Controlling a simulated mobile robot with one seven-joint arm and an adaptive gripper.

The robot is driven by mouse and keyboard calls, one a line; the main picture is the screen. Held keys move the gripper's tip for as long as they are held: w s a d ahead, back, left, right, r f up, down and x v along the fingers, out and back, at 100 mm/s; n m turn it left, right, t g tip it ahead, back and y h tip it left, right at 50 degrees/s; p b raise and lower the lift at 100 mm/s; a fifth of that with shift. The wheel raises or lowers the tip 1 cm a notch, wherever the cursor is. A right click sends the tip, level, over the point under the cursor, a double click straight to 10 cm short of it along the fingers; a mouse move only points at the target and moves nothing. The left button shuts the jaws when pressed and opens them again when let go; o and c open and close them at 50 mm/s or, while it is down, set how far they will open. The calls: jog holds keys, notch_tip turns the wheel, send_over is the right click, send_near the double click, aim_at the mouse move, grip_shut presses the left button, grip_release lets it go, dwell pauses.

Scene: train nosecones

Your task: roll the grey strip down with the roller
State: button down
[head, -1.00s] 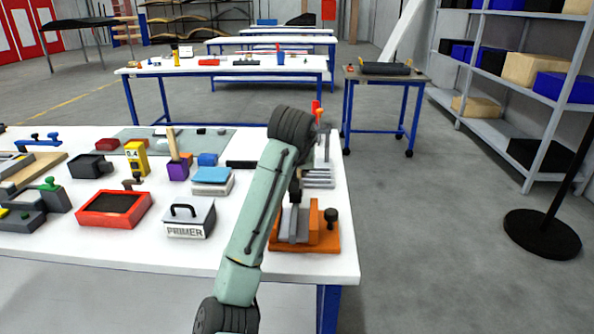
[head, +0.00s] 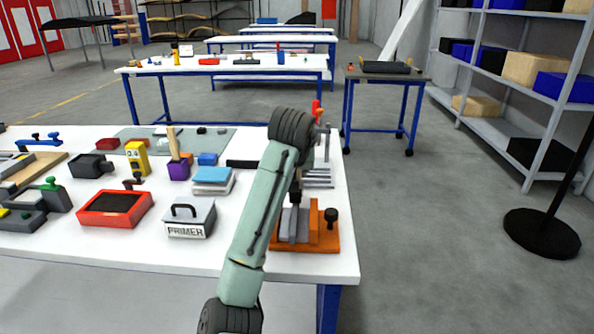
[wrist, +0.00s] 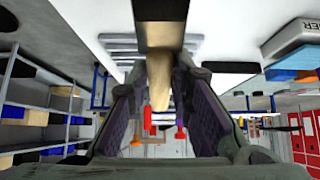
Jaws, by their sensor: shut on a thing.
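My gripper (wrist: 160,68) shows in the wrist view with its two dark fingers closed around a light wooden handle (wrist: 159,92), which appears to be the roller's. A dark, shiny block with a tan face (wrist: 160,35) sits beyond the fingertips; I cannot tell if it is the roller's head. In the head view my gripper (head: 296,190) is mostly hidden by my arm, just above an orange fixture (head: 322,236). Grey upright pieces (head: 296,226) stand in that fixture. I cannot make out the grey strip for certain, nor whether the roller touches it.
The fixture stands at the right front corner of the white table (head: 150,255). A primer box (head: 190,218), a red-framed tray (head: 114,208), blue pads (head: 212,181) and a purple block (head: 179,171) lie to the left. Stacked grey strips (head: 319,178) lie behind the fixture.

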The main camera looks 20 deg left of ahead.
jog(key=shift+r+p, duration=0.15)
jog(key=shift+p, duration=0.15)
notch_tip(320, 180, up, 2)
jog(key=shift+r+p, duration=0.2)
jog(key=shift+p, duration=0.8)
jog(key=shift+r, duration=1.75)
